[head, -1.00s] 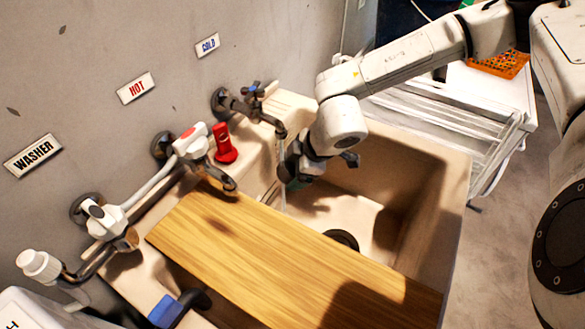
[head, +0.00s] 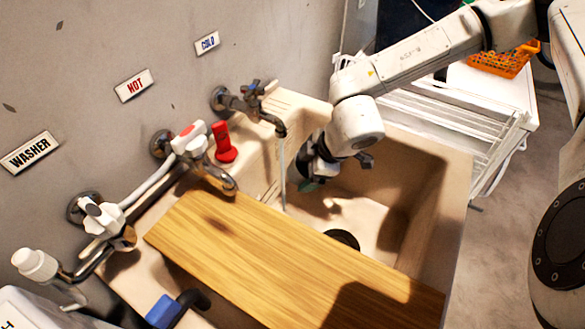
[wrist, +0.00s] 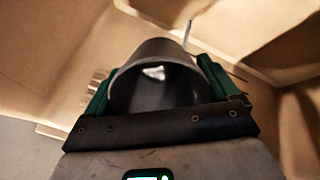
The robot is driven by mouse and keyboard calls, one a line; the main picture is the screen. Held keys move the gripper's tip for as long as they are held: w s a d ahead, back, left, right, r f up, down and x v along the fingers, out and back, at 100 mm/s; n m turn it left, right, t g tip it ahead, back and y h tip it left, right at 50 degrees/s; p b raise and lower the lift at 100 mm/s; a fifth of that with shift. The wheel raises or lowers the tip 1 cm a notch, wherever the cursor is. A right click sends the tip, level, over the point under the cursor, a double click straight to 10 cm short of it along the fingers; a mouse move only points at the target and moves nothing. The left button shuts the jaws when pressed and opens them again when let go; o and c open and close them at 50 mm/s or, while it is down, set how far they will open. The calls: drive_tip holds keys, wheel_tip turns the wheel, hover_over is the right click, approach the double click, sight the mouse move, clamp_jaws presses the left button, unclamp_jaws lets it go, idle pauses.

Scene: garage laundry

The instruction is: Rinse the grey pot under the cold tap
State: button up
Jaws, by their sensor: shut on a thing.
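My gripper (head: 308,184) is over the sink basin, just right of the water stream. In the wrist view its green fingers (wrist: 160,92) are shut on the grey pot (wrist: 145,51), one on each side. The pot's round opening and dark inside show there, with a bright patch inside. In the head view the pot is hidden or too small to make out. The cold tap (head: 268,115) is under the COLD sign, and a thin stream (head: 283,172) runs from its spout. In the wrist view the stream (wrist: 187,33) shows at the pot's far edge; I cannot tell whether it enters.
A wooden board (head: 270,255) covers the near part of the sink (head: 455,180). The dark drain (head: 343,239) shows beside it. The hot tap (head: 205,160), a red object (head: 224,142) and a washer tap (head: 100,215) line the back. A white rack (head: 450,120) stands right of the sink.

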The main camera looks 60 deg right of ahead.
drive_tip(key=s, duration=0.2)
drive_tip(key=s+b, duration=0.1)
drive_tip(key=s, duration=0.2)
drive_tip(key=shift+s+a, duration=0.2)
drive_tip(key=shift+s, duration=0.1)
idle(1.3)
drive_tip(key=s+r, duration=0.4)
drive_tip(key=s, duration=0.1)
drive_tip(key=shift+a+p, duration=0.2)
drive_tip(key=shift+p, duration=0.1)
idle(1.2)
